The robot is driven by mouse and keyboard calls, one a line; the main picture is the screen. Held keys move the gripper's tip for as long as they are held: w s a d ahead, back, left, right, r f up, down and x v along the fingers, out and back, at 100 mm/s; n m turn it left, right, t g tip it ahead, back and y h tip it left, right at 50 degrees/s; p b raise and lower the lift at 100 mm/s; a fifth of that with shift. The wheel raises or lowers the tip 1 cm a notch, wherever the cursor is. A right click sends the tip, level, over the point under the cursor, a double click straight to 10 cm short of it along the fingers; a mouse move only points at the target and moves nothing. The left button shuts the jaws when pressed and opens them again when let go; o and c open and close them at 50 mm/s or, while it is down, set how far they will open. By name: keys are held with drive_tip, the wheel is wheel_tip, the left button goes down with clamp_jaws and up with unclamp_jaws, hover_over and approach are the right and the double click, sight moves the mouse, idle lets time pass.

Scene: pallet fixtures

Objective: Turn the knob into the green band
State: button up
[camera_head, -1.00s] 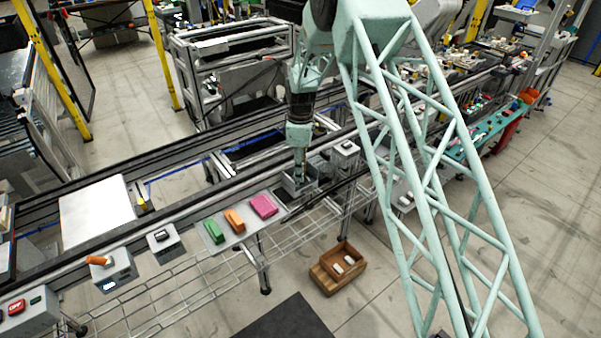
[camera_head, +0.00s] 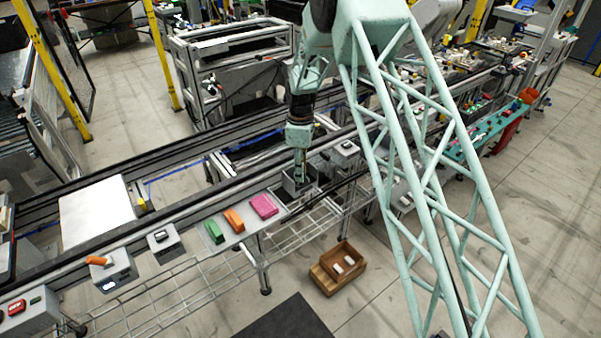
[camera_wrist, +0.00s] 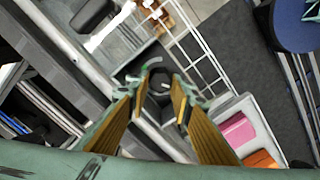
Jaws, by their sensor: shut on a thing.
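The knob (camera_wrist: 159,83) is a small dark round piece on a dark dial face in the wrist view, between my fingertips. A pale arc curves around its far side, and a small green mark (camera_wrist: 130,79) shows at the left of the dial. My gripper (camera_wrist: 158,90) is shut on the knob. Its two fingers lie on either side of it and hide part of the dial. In the head view my gripper (camera_head: 300,182) points straight down into the grey fixture (camera_head: 314,187) on the rail. The knob's pointer cannot be made out.
A grey tray (camera_head: 245,239) with green (camera_head: 214,232), orange (camera_head: 234,220) and pink (camera_head: 263,206) blocks stands just left of the fixture. A wooden box (camera_head: 325,278) lies on the floor in front. A small grey button box (camera_head: 345,148) stands to the right.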

drive_tip(key=shift+m, duration=0.3)
drive_tip(key=m, duration=0.4)
drive_tip(key=shift+b, duration=0.4)
drive_tip(key=m, duration=0.5)
drive_tip(key=shift+b, duration=0.3)
drive_tip(key=m, duration=0.5)
drive_tip(key=shift+m, duration=0.3)
drive_tip(key=m, duration=0.4)
drive_tip(key=shift+d+m+b, duration=0.1)
drive_tip(key=shift+m+b, duration=0.2)
drive_tip(key=shift+b, duration=0.05)
drive_tip(key=o, duration=0.6)
